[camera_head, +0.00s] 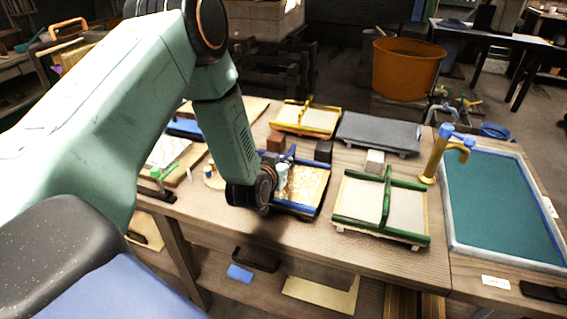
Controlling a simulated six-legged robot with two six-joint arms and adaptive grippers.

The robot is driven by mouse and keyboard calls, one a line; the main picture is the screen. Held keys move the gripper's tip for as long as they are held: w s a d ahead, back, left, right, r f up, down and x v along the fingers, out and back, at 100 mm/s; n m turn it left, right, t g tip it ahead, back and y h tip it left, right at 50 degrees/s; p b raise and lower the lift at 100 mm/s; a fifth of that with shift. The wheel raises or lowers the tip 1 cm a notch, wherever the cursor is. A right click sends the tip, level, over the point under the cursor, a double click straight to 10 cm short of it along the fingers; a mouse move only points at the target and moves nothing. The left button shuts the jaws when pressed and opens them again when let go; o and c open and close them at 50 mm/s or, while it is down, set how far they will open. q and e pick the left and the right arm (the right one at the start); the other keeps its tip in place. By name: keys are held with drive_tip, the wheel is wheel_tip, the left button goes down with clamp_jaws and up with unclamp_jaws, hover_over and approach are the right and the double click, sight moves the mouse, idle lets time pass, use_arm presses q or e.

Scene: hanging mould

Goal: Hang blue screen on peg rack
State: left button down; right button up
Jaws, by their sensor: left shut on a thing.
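The blue screen (311,188), a blue-edged frame with a tan patterned face, lies on the wooden workbench in the middle of the view. My left arm comes in from the left and reaches down to it. My left gripper (283,178) is at the screen's left part, shut on the screen's blue bar; the wrist hides part of its near left side. The screen looks flat and at bench height; I cannot tell whether it touches the bench. I cannot make out a peg rack. My right gripper is out of view.
A green-framed screen (407,207) lies right of the blue one. A yellow-framed screen (307,119) and a grey slab (379,133) lie behind. A teal water vat (500,205) with a brass tap (436,158) fills the right. An orange tub (405,68) stands beyond the bench.

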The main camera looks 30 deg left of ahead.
use_arm(q)
drive_tip(key=c, duration=1.8)
unclamp_jaws()
drive_tip(key=shift+c, duration=0.2)
drive_tip(key=o, duration=0.4)
drive_tip(key=shift+s+r, duration=0.15)
drive_tip(key=shift+s, duration=0.1)
drive_tip(key=shift+w, duration=0.2)
drive_tip(key=shift+f, duration=0.2)
